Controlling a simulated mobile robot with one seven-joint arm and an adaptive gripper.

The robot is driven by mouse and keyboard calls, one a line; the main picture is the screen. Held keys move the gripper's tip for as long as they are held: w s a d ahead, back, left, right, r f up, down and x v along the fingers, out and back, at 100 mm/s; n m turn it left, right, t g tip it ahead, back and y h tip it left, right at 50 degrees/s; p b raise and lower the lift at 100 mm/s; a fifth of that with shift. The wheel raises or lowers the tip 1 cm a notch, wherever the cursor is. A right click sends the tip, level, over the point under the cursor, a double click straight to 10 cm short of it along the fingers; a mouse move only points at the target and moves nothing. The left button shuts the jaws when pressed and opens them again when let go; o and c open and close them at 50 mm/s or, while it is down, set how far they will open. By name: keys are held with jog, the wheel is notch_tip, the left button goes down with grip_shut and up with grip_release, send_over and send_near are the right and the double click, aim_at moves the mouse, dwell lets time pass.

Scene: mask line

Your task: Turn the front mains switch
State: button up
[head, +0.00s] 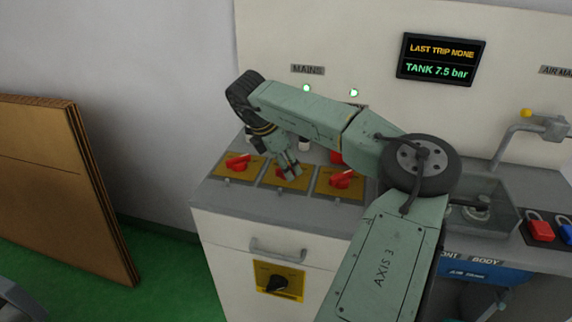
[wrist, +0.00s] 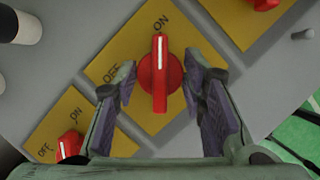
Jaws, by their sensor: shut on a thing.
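Three red rotary switches on yellow plates stand in a row on the grey bench top: left (head: 238,162), middle (head: 281,172) and right (head: 341,180). My gripper (head: 289,171) reaches down onto the middle one. In the wrist view, my gripper (wrist: 160,82) has a finger on each side of the middle red switch (wrist: 160,88) and is shut on it. Its white line points up the picture, toward the word ON. OFF is printed to its left.
A MAINS label (head: 307,69) and two lit green lamps are on the back panel. A drawer handle (head: 277,250) is on the cabinet front. Brown boards (head: 60,180) lean at the left.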

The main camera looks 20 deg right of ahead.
jog(key=shift+f+b, duration=0.1)
jog(key=shift+b, duration=0.25)
jog(key=n+b, duration=0.1)
jog(key=b, duration=0.1)
jog(key=n+t+b, duration=0.1)
jog(key=b, duration=0.1)
jog(key=shift+s+f+n, duration=0.1)
jog(key=shift+f+n, duration=0.15)
jog(key=shift+n, duration=0.15)
jog(key=n+t+b, duration=0.1)
jog(key=n+b, duration=0.1)
jog(key=n+y+b, duration=0.1)
jog(key=n+b, duration=0.2)
jog(key=shift+s+d+r+t+y, duration=0.1)
jog(key=shift+d+r+t+y, duration=0.05)
jog(key=shift+t+y, duration=0.2)
jog(key=n, duration=0.2)
jog(key=n+y+b, duration=0.1)
jog(key=n, duration=0.2)
jog(key=shift+r+t+y, duration=0.15)
jog(key=shift+t+y, duration=0.1)
jog(key=shift+t, duration=0.1)
jog(key=shift+d+n+y+p, duration=0.15)
jog(key=shift+n+y, duration=0.35)
jog(key=shift+n, duration=0.8)
jog(key=shift+n+y+p, duration=0.2)
jog(key=shift+n+y, duration=0.3)
jog(key=shift+n, duration=0.8)
jog(key=o, duration=1.1)
